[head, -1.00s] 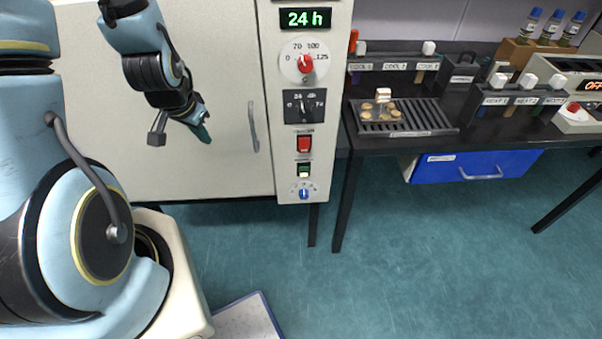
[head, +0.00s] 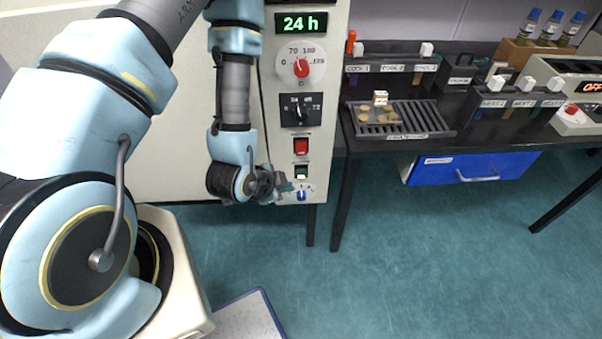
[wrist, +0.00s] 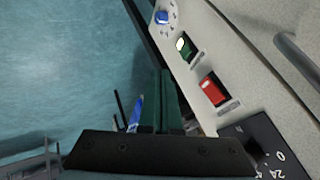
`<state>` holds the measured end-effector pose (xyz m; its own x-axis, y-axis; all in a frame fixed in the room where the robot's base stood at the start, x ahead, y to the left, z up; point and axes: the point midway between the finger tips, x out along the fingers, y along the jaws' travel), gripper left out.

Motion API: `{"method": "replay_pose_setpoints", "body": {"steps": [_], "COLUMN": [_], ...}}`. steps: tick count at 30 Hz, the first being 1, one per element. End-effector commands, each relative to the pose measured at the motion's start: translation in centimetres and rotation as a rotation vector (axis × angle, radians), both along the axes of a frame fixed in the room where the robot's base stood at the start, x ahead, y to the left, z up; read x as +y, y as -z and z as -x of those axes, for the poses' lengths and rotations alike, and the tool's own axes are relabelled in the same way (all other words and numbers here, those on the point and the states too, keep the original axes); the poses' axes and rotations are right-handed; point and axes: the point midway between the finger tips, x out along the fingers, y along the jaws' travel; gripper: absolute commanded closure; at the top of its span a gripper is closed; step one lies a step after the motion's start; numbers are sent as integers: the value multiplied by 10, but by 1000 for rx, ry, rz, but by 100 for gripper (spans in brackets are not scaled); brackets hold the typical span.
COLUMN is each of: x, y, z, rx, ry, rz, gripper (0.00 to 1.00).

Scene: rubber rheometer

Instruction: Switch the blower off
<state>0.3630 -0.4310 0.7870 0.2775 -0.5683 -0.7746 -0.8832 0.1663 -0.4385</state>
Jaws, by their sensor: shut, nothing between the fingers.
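The cabinet's control panel (head: 318,150) carries a red rocker switch (head: 301,147), a green rocker switch (head: 301,172) below it and a blue knob (head: 302,195) at the bottom. The labels are too small to read, so I cannot tell which is the blower's. The wrist view shows the red switch (wrist: 213,89), the green switch (wrist: 184,46) with a pale end, and the blue knob (wrist: 162,17). My gripper (head: 287,187) is shut and empty, close to the panel's left edge beside the green switch and blue knob. Its green fingers (wrist: 165,74) appear apart from the switches.
Above the switches are a black dial (head: 301,110), a red knob (head: 301,68) and a display reading 24 h (head: 302,22). The cabinet door handle (wrist: 298,62) stands out in the wrist view. A black table (head: 470,130) with a rack and sample holders stands right.

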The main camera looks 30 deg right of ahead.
Motion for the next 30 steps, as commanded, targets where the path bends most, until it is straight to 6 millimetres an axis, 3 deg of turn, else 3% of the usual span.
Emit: {"method": "replay_pose_setpoints", "body": {"steps": [11, 30], "x": [-2, -29], "y": [4, 46], "z": [-1, -16], "rx": [0, -1], "ry": [-2, -2], "rz": [1, 3], "gripper": [100, 100]}}
